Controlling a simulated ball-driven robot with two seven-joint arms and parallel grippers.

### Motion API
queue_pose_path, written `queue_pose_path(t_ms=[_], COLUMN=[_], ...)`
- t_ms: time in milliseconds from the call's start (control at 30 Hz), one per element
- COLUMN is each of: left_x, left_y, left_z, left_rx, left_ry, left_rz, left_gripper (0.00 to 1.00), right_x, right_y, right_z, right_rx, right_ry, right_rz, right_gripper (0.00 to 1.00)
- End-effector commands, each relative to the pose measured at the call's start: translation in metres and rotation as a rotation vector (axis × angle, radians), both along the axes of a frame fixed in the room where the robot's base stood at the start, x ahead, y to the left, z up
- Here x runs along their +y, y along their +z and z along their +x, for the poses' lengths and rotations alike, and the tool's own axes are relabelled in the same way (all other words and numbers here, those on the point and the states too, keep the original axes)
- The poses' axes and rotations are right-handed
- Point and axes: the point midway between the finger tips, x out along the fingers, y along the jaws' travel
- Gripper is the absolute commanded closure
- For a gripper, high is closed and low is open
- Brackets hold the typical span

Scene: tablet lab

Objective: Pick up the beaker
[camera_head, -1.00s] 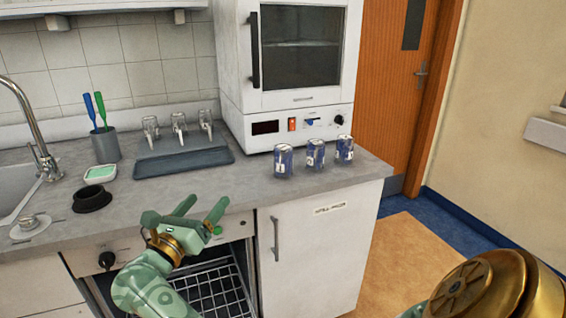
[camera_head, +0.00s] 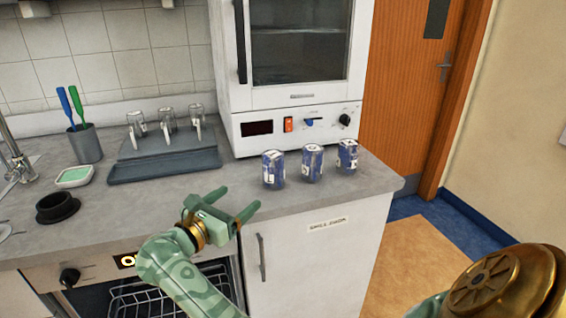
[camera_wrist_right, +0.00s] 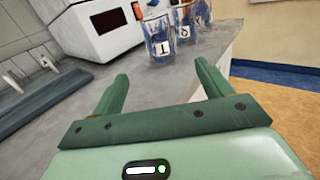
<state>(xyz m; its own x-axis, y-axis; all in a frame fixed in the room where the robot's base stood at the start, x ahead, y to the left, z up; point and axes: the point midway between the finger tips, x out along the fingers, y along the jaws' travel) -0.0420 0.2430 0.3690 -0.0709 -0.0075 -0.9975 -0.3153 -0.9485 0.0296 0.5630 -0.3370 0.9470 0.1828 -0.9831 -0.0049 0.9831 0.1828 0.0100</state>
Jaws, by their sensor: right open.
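Three glass beakers with blue sides and white number labels stand upright in a row near the counter's right end: the left beaker (camera_head: 273,170), the middle beaker (camera_head: 312,164) and the right beaker (camera_head: 347,157). My right gripper (camera_head: 238,202) is open and empty at the counter's front edge, to the left of and nearer than the beakers. In the right wrist view, its green fingers (camera_wrist_right: 161,72) are spread, with the left beaker (camera_wrist_right: 160,42) and middle beaker (camera_wrist_right: 186,32) beyond them, apart from the fingers. The right beaker is mostly hidden there. My left gripper is not in view.
A white oven (camera_head: 296,60) stands behind the beakers. The counter between tray and beakers is clear.

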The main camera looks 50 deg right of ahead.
Motion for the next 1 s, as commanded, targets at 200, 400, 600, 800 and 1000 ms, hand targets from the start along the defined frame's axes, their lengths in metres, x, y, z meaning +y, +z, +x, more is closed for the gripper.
queue_pose_path(t_ms=[200, 400, 600, 800, 1000], left_x=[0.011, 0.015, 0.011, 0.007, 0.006], left_y=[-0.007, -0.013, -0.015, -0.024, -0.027], left_z=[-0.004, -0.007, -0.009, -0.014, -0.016], left_rx=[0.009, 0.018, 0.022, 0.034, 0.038], left_ry=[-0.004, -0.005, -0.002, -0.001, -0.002], left_rz=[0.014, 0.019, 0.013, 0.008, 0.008], left_gripper=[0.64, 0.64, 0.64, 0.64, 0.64], right_x=[-0.048, -0.089, -0.107, -0.137, -0.155], right_y=[-0.002, -0.002, 0.0, 0.003, 0.004], right_z=[0.009, 0.017, 0.02, 0.027, 0.03], right_rx=[0.001, 0.001, 0.001, 0.001, 0.002], right_ry=[-0.003, -0.001, -0.001, -0.002, 0.0], right_rz=[-0.005, -0.004, -0.002, -0.004, -0.001], right_gripper=[0.22, 0.22, 0.22, 0.22, 0.22])
